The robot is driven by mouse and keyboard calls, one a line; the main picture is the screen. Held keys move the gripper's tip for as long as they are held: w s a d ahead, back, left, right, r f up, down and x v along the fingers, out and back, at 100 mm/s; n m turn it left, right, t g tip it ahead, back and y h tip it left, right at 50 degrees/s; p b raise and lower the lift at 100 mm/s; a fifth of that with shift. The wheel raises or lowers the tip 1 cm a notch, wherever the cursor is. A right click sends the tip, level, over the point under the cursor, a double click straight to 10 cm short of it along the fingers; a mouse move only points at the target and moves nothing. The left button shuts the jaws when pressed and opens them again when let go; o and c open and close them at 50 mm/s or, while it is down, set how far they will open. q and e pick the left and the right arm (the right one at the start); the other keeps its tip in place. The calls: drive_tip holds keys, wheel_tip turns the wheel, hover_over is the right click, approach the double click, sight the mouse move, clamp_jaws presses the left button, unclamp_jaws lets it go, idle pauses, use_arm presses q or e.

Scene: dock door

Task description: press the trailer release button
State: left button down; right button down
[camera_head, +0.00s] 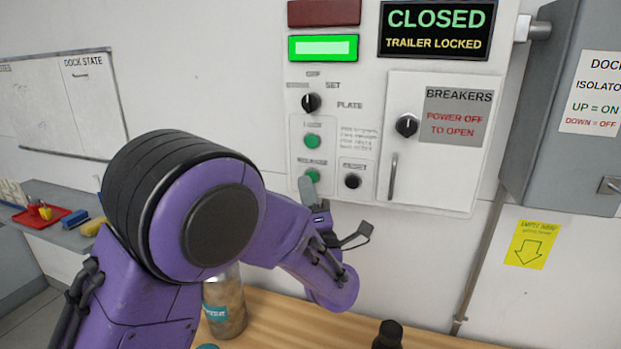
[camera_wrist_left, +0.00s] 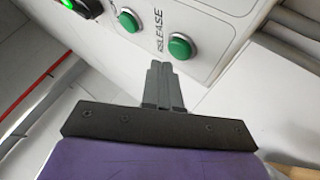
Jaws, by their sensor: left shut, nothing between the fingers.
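The release button is a round green button (camera_head: 313,176) low on the white control panel (camera_head: 440,190), under a small label. In the left wrist view it is the green button (camera_wrist_left: 180,46) beside the word RELEASE. My left gripper (camera_head: 306,186) is shut and empty, its fingertips just in front of the panel beside this button and partly overlapping it in the head view. In the left wrist view the shut fingertips (camera_wrist_left: 160,66) lie just below and left of the button; contact cannot be told. The display (camera_head: 436,30) reads CLOSED, TRAILER LOCKED. My right gripper is not in view.
A second green button (camera_head: 312,141) sits above, a black reset button (camera_head: 352,181) to the right, and a selector knob (camera_head: 311,103) higher up. The breaker door (camera_head: 440,165) is shut. A bottle (camera_head: 225,305) stands on the wooden bench (camera_head: 270,330) below.

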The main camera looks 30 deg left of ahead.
use_arm(q)
drive_tip(key=shift+w, duration=0.1)
drive_tip(key=shift+w+a+b, duration=0.1)
drive_tip(key=shift+w+b, duration=0.2)
drive_tip(key=shift+w, duration=0.05)
drive_tip(key=shift+w+a, duration=0.1)
drive_tip(key=shift+w, duration=0.25)
idle(0.8)
idle(0.3)
drive_tip(key=shift+s+d+b, duration=0.2)
drive_tip(key=shift+s+b, duration=0.15)
drive_tip(key=shift+s, duration=0.45)
